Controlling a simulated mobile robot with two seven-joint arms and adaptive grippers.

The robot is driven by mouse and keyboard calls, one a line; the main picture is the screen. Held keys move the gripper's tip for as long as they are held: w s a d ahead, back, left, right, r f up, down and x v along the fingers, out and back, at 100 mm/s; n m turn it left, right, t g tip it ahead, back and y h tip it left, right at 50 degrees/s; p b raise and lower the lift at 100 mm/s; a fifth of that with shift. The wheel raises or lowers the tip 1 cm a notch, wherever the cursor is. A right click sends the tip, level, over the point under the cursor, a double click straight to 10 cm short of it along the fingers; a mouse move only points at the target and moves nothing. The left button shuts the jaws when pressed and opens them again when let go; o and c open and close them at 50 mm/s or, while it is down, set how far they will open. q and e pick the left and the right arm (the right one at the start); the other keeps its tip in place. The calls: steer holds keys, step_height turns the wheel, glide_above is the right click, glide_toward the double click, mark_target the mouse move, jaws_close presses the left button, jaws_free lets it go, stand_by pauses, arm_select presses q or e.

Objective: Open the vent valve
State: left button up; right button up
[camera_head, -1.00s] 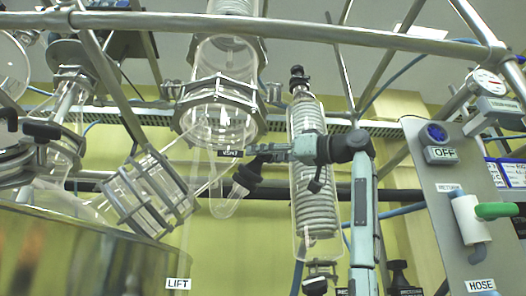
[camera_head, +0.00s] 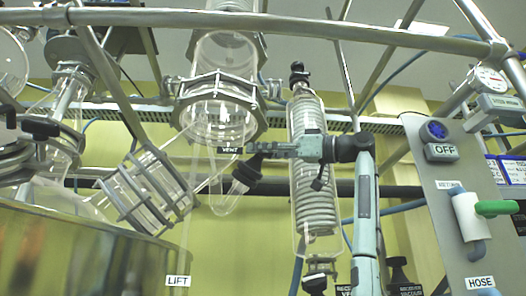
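The vent valve has a black handle (camera_head: 246,170) on the glass branch below the large glass vessel. It lies just under the white-on-black VENT label (camera_head: 229,150). My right gripper (camera_head: 258,150) comes in from the right, pointing left, with its fingertips at the upper end of the black handle. I see it edge-on, so the gap between its fingers is hidden, and I cannot tell whether it touches the handle. My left gripper is not in view.
A coiled glass condenser (camera_head: 317,205) stands behind my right gripper. A metal rail (camera_head: 290,24) crosses above. A panel (camera_head: 430,195) with an OFF display and a green-handled valve (camera_head: 497,209) is at right. A steel vessel (camera_head: 80,250) fills the lower left.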

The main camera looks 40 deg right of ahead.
steer(key=shift+o, duration=1.4)
steer(key=shift+h, duration=0.3)
